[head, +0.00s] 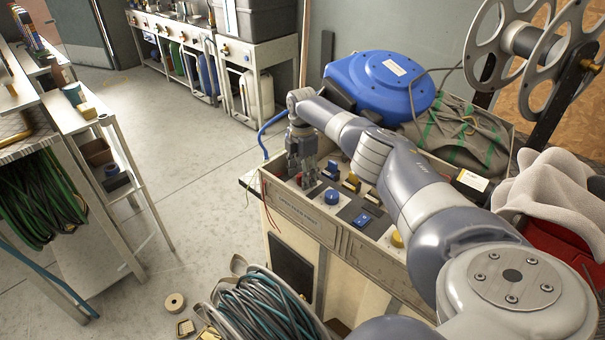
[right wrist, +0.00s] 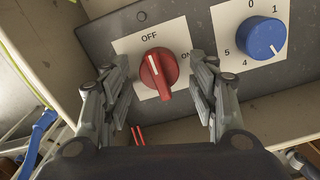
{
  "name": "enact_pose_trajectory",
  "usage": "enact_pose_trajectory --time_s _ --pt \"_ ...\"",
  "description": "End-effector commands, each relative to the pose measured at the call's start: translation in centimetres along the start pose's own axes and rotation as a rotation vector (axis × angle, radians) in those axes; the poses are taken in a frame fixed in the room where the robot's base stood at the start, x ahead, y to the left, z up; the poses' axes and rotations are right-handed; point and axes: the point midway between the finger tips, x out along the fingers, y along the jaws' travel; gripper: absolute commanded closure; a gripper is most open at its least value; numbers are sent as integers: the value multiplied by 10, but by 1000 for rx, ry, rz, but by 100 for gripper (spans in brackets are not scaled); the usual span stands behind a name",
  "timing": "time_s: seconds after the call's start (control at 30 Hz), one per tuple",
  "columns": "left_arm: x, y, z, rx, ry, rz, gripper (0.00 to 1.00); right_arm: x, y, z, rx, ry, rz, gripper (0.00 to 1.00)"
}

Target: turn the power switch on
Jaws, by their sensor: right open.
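The power switch is a red rotary knob (right wrist: 160,73) on a white plate marked OFF and ON, seen in the right wrist view. Its white pointer line faces up toward OFF. My right gripper (right wrist: 159,84) is open, with one finger to the left of the knob and one to the right; neither clearly touches it. My left gripper is not in view.
A blue knob (right wrist: 263,38) with a numbered scale sits right of the red knob. Further along the panel are a blue switch (head: 362,219) and a yellow button (head: 397,240). A blue hose reel (head: 378,80) stands behind. The floor at left is largely clear.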

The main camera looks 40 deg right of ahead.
Motion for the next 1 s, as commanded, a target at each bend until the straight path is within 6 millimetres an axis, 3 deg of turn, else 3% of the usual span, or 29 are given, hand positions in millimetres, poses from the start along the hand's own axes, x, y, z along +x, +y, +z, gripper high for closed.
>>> enact_pose_trajectory --time_s 0.23,0.43,0.77,1.0 --pt "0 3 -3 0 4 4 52 1 0 0 1 0 0 46" --pt "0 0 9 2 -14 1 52 1 0 0 1 0 0 91" --pt "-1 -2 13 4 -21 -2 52 0 0 0 23 1 -1 90" --pt "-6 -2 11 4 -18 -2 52 -1 0 0 135 2 -1 90"
